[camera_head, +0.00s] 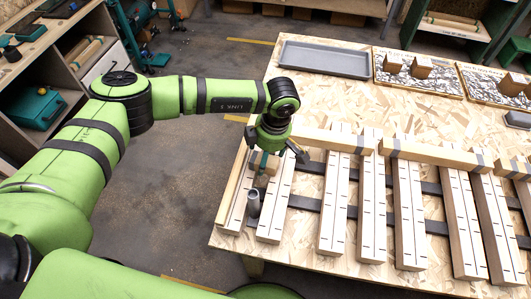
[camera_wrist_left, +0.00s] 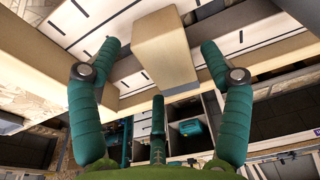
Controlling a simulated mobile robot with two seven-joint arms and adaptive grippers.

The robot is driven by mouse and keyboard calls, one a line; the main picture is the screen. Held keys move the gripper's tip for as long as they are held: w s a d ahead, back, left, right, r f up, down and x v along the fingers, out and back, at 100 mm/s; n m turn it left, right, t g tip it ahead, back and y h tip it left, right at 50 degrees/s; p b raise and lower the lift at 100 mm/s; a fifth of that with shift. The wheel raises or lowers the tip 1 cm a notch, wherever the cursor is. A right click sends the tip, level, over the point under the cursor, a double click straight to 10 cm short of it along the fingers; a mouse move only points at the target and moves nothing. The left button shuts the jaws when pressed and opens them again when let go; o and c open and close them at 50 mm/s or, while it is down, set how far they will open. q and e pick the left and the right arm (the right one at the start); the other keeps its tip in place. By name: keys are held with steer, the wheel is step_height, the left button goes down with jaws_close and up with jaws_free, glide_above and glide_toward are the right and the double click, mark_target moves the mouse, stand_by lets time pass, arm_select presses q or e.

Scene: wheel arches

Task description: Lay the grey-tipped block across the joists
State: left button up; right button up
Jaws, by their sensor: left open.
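My left gripper (camera_head: 277,158) is over the near-left end of the joists, fingers pointing down. A grey-tipped block (camera_head: 432,155) lies across the joists (camera_head: 410,215) at the right, with grey bands near both ends. Another block (camera_head: 335,139) lies in line to its left. My right gripper is not in view.
A grey cylinder (camera_head: 253,204) stands among the leftmost joists. Dark straps (camera_head: 305,202) run across under the joists. A grey tray (camera_head: 325,59) and stone-filled trays (camera_head: 418,74) are at the table's back. Bare board lies between trays and blocks.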

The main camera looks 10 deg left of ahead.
mark_target(272, 157)
arm_select(q)
steer(key=shift+r, duration=0.25)
steer(key=shift+r+p, duration=0.4)
steer(key=shift+p, duration=0.25)
step_height(272, 157, up, 12)
steer(key=d+b, duration=0.1)
steer(key=b, duration=0.2)
steer(key=shift+d, duration=0.4)
steer(key=shift+f, duration=0.15)
